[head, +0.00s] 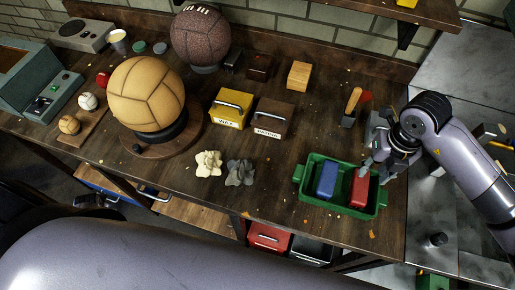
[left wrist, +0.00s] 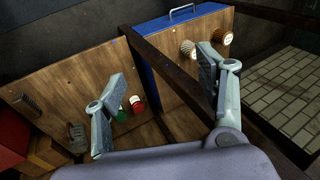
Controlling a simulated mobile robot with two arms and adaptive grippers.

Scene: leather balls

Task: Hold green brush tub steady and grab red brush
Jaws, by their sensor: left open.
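A green tub (head: 309,191) stands near the front right of the workbench. A blue brush (head: 326,181) and a red brush (head: 359,188) lie side by side in it, the red one on the right. My right gripper (head: 375,170) is over the tub's back right corner, just behind the red brush, with its fingers apart. I cannot tell whether a finger touches the tub. My left gripper (left wrist: 160,100) shows in the left wrist view, open and empty, with its fingers wide apart. The tub and brushes are not in that view.
Yellow (head: 230,108) and brown (head: 270,119) boxes with handles stand left of the tub, with cream (head: 208,163) and grey (head: 240,172) scraps in front. A tan ball (head: 146,93) sits on a round stand. A wooden-handled tool (head: 352,105) stands behind the tub.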

